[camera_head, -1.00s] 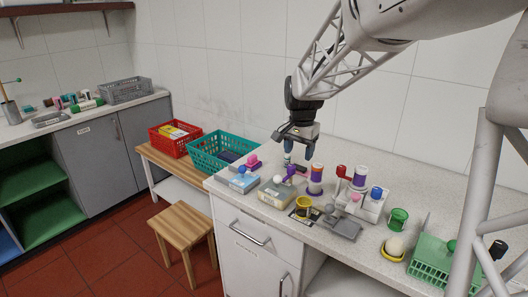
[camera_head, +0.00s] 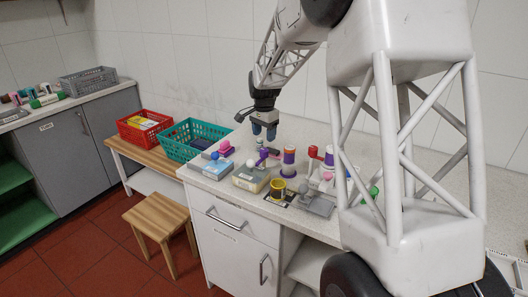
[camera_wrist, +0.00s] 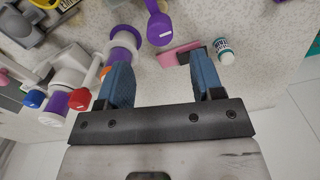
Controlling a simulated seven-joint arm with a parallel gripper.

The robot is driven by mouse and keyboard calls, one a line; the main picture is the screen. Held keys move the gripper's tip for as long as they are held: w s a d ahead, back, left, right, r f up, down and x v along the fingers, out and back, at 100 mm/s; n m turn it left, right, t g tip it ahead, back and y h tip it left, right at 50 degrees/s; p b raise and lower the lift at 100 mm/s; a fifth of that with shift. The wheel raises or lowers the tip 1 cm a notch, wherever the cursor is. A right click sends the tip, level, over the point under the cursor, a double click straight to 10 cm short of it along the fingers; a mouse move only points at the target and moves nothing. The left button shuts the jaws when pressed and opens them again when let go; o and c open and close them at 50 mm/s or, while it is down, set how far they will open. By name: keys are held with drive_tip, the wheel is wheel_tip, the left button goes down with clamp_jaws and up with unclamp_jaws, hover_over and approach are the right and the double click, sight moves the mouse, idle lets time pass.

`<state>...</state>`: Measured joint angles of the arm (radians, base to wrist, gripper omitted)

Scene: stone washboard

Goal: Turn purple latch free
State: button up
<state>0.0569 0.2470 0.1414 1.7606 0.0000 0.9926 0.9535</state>
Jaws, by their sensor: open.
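The purple latch (camera_head: 263,157) is a small purple handle standing by a pale beige box (camera_head: 250,179) on the counter. In the wrist view the purple latch (camera_wrist: 158,26) is near the top middle, with a white label on its rounded end. My gripper (camera_head: 264,133) hangs just behind and above it in the head view, fingers pointing down. In the wrist view my gripper (camera_wrist: 160,72) has its two blue fingers apart with nothing held between them. The latch lies beyond the fingertips, apart from them. Its base is not clear in either view.
A purple-and-white cylinder (camera_wrist: 124,44) stands close to the left finger. A pink block (camera_wrist: 178,54) and a white bottle (camera_wrist: 225,54) lie near the right finger. A red-handled part (camera_head: 313,152) and a yellow cup (camera_head: 278,188) are close by. Counter behind is bare.

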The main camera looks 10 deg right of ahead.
sight(264, 150)
drive_tip(key=shift+f, duration=3.9)
drive_tip(key=c, duration=0.9)
